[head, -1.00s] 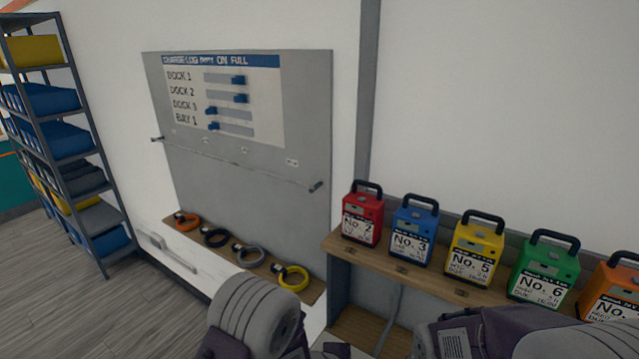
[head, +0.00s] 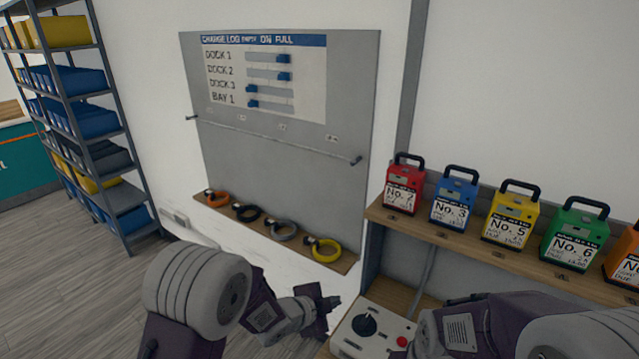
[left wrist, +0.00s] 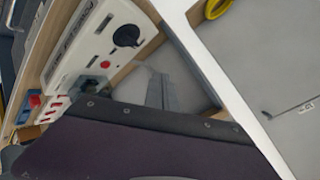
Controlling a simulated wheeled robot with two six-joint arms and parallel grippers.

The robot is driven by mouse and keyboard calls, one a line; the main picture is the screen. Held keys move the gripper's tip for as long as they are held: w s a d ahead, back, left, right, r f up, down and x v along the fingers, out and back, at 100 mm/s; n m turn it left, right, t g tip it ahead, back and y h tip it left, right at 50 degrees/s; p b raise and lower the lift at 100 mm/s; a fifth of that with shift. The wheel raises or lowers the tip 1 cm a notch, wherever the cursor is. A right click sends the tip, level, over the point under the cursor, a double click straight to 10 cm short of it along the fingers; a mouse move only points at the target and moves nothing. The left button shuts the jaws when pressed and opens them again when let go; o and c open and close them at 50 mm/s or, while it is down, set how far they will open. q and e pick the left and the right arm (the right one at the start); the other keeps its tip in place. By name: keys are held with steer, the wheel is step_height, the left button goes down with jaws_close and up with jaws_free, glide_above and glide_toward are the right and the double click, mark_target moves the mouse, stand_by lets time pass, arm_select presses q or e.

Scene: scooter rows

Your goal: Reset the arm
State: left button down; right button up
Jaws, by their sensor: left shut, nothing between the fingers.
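My left arm (head: 195,285) comes in at the lower left of the head view, its wrist bent to the right. My left gripper (head: 332,302) is shut and empty, in the air just left of a white control box (head: 345,331). The box has a black knob (head: 364,323) and a red button (head: 402,341). The box also shows at the upper left of the left wrist view (left wrist: 95,40). My right arm (head: 465,325) crosses the lower right of the head view. Its gripper is out of view.
A wooden ledge (head: 225,212) holds orange, black, grey and yellow cable rings below a grey charge-log board (head: 280,160). Several coloured numbered battery packs, including a red one (head: 403,187), stand on a shelf at right. A bin rack (head: 130,190) stands left; open floor lies before it.

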arm_select(q)
steer(key=s+a+r+n+y+b, duration=0.1)
steer(key=s+a+n+y, duration=0.3)
steer(key=a, duration=0.6)
steer(key=s+a+r+n+y+b, duration=0.1)
steer(key=s+a+r+n+y, duration=0.1)
steer(key=a+n, duration=0.65)
steer(key=s+a+f+n+g, duration=0.1)
steer(key=s+f+n+g, duration=0.1)
steer(key=s, duration=0.5)
steer(key=s+a+f+n+g, duration=0.2)
steer(key=s+f+n+g, duration=0.1)
steer(key=s, duration=0.5)
steer(key=shift+f+n+g+y, duration=0.15)
steer(key=shift+n+g+y, duration=0.35)
steer(key=shift+g, duration=0.5)
steer(key=shift+s, duration=0.1)
